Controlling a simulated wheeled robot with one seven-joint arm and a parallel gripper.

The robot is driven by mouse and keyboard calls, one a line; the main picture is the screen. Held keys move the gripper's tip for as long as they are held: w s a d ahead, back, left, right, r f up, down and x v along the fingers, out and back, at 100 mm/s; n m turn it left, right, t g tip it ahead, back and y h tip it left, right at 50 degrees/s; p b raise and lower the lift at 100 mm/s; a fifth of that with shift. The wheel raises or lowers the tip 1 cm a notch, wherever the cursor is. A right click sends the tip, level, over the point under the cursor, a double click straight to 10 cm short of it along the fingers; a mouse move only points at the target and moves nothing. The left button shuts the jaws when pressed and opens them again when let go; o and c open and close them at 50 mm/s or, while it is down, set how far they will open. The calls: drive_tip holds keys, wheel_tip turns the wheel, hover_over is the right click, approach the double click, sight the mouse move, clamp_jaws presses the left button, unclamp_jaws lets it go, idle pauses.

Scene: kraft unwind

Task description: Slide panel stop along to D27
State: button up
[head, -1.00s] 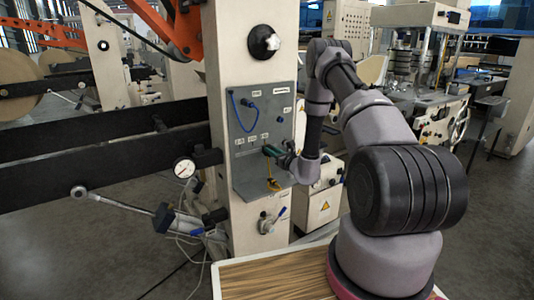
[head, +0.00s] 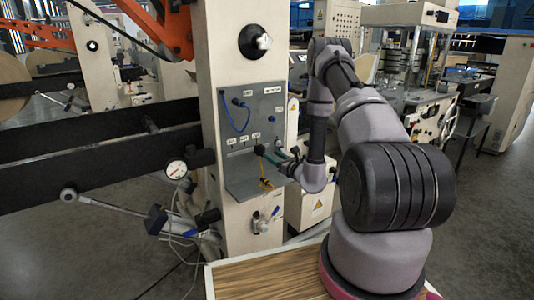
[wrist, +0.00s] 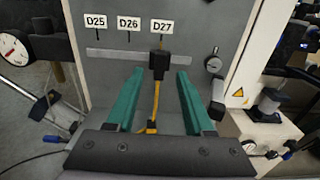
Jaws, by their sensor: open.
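The panel stop is a small black block (wrist: 158,62) on the pale horizontal slot (wrist: 112,55) of the grey panel. It sits below the label D27 (wrist: 161,27), at the right part of the slot. A yellow strap (wrist: 154,105) hangs from it. In the head view the black stop (head: 260,150) shows just left of the green fingertips. My gripper (wrist: 159,73) is open, with one green finger to each side of the block and visible gaps between. My gripper (head: 274,156) is in front of the panel in the head view.
Labels D25 (wrist: 95,20) and D26 (wrist: 129,23) are further left on the panel. A round knob (wrist: 213,63) is right of the slot. A grey ledge (head: 240,190) juts out below. A dial gauge (head: 176,169) stands left of the column.

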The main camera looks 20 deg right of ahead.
drive_tip(key=v, duration=0.4)
idle(0.3)
